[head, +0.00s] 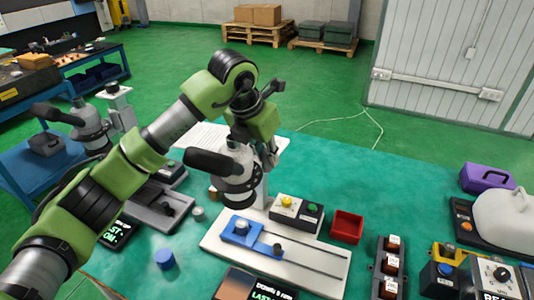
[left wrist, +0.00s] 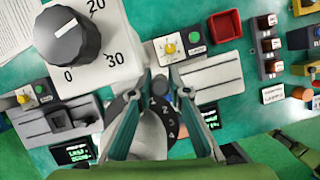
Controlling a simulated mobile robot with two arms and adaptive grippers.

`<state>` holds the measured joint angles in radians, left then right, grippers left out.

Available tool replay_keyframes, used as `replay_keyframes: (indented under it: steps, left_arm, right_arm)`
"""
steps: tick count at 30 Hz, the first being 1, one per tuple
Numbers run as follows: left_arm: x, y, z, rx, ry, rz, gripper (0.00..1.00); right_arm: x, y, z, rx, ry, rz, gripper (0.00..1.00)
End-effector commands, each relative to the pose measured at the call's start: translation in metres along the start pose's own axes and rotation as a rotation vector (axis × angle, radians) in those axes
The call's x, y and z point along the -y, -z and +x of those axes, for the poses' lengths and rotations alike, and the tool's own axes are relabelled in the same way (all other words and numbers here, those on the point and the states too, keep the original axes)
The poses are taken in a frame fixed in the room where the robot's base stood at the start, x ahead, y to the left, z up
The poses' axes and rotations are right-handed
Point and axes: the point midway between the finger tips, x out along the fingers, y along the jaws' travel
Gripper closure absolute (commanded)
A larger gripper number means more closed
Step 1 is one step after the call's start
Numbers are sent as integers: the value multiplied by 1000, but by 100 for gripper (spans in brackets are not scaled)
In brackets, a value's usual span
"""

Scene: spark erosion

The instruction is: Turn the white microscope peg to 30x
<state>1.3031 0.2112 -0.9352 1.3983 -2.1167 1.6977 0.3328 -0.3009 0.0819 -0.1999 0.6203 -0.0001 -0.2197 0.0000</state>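The white microscope (head: 238,165) stands on the green table, partly hidden by my left arm and gripper. In the left wrist view, a black knob (left wrist: 76,36) with a white pointer line sits on a white housing (left wrist: 108,72) marked 0, 20 and 30. The line lies on the knob's upper face. A dark ring with numbers (left wrist: 168,118) shows between my fingers. My left gripper (left wrist: 160,94) is open, its fingers apart and to the right of the knob in that view. In the head view the left gripper (head: 268,150) is at the microscope's upper part. My right gripper is out of view.
A blue fixture (head: 240,230) on a white base, a button box (head: 296,212) and a red tray (head: 347,227) lie in front. A blue cylinder (head: 165,259) stands left.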

Motion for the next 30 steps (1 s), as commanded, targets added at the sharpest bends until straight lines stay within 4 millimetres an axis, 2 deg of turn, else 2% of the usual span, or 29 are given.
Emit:
replay_keyframes:
  steps: [14, 30]
  left_arm:
    - [3, 2, 0, 1, 19, 48, 100]
    - [26, 20, -8, 2, 165, 403, 100]
  right_arm:
    - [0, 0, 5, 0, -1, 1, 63]
    - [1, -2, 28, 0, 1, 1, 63]
